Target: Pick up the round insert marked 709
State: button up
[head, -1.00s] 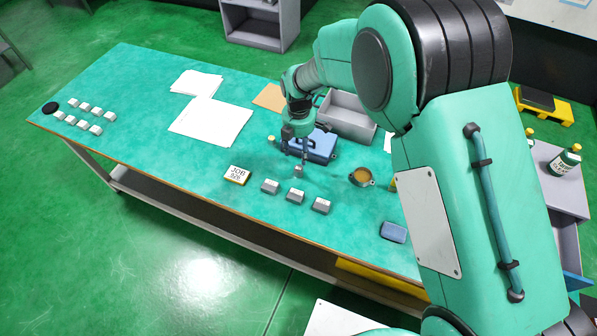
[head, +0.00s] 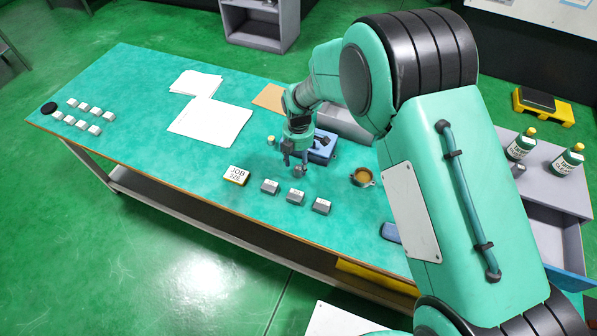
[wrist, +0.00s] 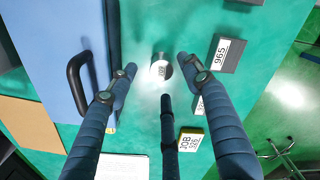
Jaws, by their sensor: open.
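The round insert (wrist: 161,66) is a small metal cylinder with a white label on top, seen in the wrist view. Its label is upside down and appears to read 709. In the head view the insert (head: 299,172) stands on the green bench top, just under my gripper. My gripper (wrist: 158,84) is open, its three dark blue fingers spread around the near side and both sides of the insert in the picture. The fingers look apart from it. In the head view my gripper (head: 295,160) points down above the bench; its exact height over the insert is hard to tell.
A blue case (head: 322,147) with a dark handle lies close behind. Grey blocks (head: 295,197), one marked 965 in the wrist view (wrist: 226,53), and a JOB sign (head: 237,175) lie in front. Papers (head: 210,123) lie left.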

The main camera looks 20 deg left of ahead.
aim_at(299, 168)
jog(key=shift+s+f+b, duration=0.1)
jog(key=shift+f+b, duration=0.4)
jog(key=shift+f, duration=1.8)
grip_shut()
